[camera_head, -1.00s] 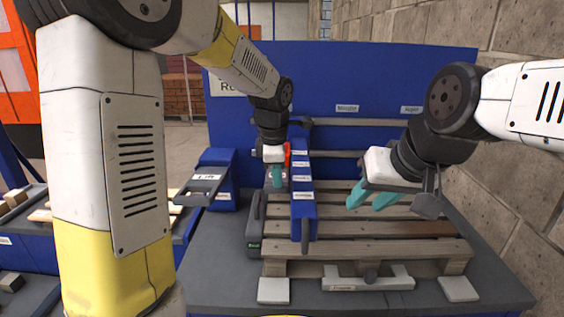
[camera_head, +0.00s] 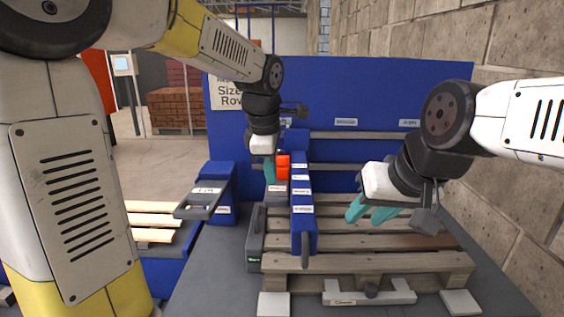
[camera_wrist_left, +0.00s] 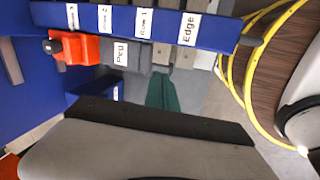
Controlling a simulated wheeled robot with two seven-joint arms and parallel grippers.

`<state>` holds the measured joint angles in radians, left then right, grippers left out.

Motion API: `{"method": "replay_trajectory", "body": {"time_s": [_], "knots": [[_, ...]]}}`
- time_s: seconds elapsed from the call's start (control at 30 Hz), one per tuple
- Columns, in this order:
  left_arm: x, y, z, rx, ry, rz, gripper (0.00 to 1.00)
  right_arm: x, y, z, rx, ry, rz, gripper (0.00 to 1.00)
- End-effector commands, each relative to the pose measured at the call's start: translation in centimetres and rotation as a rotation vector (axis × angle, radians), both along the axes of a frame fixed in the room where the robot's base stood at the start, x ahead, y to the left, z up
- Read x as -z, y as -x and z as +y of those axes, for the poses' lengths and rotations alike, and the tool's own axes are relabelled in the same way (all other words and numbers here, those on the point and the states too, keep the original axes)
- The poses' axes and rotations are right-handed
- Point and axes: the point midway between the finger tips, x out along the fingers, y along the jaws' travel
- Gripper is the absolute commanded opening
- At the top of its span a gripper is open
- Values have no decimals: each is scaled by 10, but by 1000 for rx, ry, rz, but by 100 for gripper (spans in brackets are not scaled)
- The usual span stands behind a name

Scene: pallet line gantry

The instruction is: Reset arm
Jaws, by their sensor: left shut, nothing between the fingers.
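My left gripper (camera_head: 269,170) is shut, its teal fingers pressed together beside the blue labelled beam (camera_head: 301,205). The fingers also show in the left wrist view (camera_wrist_left: 163,92), with nothing between them. An orange-red block (camera_head: 283,166) sits just right of the fingers in the head view, on a grey part labelled "Peg" (camera_wrist_left: 122,54). I cannot tell from the head view how close the fingertips are to it; in the wrist view they appear apart. My right gripper (camera_head: 372,209) hangs above the pallet, its two teal fingers apart and empty.
A wooden pallet (camera_head: 370,262) lies under the right gripper, with a blue panel (camera_head: 400,90) behind and a stone wall (camera_head: 520,70) at right. A blue stand with a grey tray (camera_head: 200,202) is at left. A grey handled bar (camera_head: 370,293) lies in front.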

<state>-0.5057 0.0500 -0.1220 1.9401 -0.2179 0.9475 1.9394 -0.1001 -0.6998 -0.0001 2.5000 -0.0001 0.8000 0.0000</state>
Motion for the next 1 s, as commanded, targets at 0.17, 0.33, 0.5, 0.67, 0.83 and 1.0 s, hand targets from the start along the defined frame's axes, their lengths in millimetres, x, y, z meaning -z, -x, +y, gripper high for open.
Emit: {"method": "replay_trajectory", "body": {"time_s": [0.17,0.33,0.5,0.67,0.83,1.0], "knots": [[-17,42,40,320,-32,-82,0,0,0,0,0,0,0,36],[-24,90,71,692,-127,-200,0,0,0,0,0,0,0,36],[-21,135,92,1033,-274,-317,0,0,0,0,0,0,0,36],[-14,164,101,1266,-410,-386,0,0,0,0,0,0,0,36],[-9,177,104,1381,-485,-413,0,0,0,0,0,0,0,36],[-8,178,104,1400,-495,-416,0,0,0,0,0,0,0,36]]}}
